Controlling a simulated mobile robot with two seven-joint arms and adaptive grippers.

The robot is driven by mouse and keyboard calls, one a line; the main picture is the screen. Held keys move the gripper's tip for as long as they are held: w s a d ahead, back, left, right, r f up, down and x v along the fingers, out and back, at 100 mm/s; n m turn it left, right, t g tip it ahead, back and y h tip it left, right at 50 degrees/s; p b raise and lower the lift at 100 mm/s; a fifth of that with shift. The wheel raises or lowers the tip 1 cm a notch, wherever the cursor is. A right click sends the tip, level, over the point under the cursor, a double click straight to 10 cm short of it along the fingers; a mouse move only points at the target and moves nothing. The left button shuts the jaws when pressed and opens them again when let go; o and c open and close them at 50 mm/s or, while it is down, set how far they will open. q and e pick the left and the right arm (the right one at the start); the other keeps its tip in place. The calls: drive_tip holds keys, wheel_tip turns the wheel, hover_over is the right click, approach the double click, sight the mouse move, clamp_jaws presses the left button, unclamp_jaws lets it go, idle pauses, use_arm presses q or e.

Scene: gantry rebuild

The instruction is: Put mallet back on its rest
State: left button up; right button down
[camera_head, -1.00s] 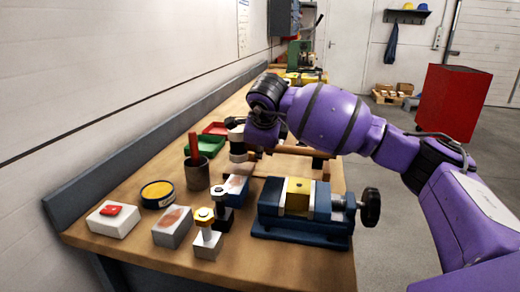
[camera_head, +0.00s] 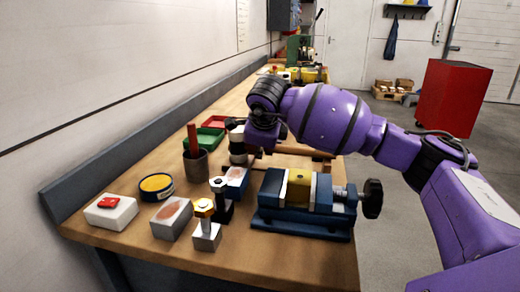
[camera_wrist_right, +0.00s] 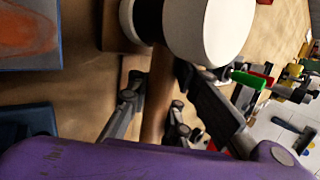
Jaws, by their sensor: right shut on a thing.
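The mallet has a black and white head (camera_head: 238,146) and a wooden handle (camera_head: 298,149). In the wrist view its white head face (camera_wrist_right: 210,28) is large at the top, with the handle (camera_wrist_right: 157,110) running down from it. My right gripper (camera_wrist_right: 155,112) is shut on the handle just below the head. In the head view the arm hides much of the grip. The wooden rest (camera_head: 302,163) shows just under the handle, partly covered. I cannot tell whether the mallet touches it. My left gripper is in neither view.
A blue vise (camera_head: 300,203) stands close in front of the rest. A cup with a red-handled tool (camera_head: 196,166), green tray (camera_head: 206,139), yellow tin (camera_head: 156,186), several blocks and bolts crowd the left. A red cabinet (camera_head: 453,98) stands off the bench.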

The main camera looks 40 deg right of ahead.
drive_tip(key=shift+r, duration=0.1)
drive_tip(key=c, duration=1.6)
unclamp_jaws()
drive_tip(key=shift+c, duration=0.2)
drive_tip(key=shift+o, duration=0.6)
drive_tip(key=v, duration=1.2)
